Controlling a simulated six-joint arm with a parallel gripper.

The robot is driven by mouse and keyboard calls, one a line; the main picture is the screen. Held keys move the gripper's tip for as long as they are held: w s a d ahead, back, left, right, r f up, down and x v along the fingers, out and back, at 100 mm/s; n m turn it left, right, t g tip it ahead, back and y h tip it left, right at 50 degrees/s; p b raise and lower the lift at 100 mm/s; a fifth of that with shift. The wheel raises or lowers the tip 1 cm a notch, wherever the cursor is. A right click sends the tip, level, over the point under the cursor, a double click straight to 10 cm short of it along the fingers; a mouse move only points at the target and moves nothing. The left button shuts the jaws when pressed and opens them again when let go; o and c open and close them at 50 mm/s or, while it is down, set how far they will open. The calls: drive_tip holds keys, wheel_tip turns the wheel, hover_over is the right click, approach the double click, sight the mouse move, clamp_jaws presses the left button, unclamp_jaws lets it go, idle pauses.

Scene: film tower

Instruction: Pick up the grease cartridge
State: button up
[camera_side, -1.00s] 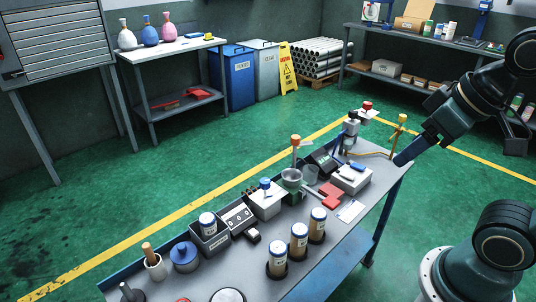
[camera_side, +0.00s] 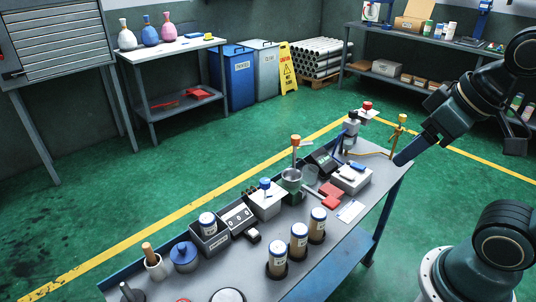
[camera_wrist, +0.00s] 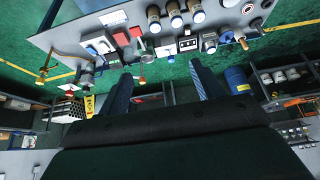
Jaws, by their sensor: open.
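One more blue-topped container (camera_side: 207,224) sits in a grey labelled box. I cannot tell which is the grease cartridge. The row also shows at the top of the wrist view (camera_wrist: 175,14). My gripper (camera_side: 401,160) is beyond the bench's right edge, apart from the row. In the wrist view its jaws (camera_wrist: 160,72) are open with nothing held between them.
Behind the row are a grey meter (camera_side: 238,217), a blue-knobbed white box (camera_side: 266,200), a red tool (camera_side: 330,194) and a tall orange-topped stand (camera_side: 296,152). A blue lidded jar (camera_side: 184,257) stands at the left. A brass post (camera_side: 399,132) rises near my gripper.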

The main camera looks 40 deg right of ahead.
drive_tip(key=shift+w, duration=0.1)
idle(0.7)
drive_tip(key=m+g, duration=0.6)
drive_tip(key=m, duration=1.3)
hover_over(299, 229)
wheel_tip(299, 229, down, 22)
drive_tip(key=shift+f, duration=0.15)
drive_tip(key=shift+f, duration=4.15)
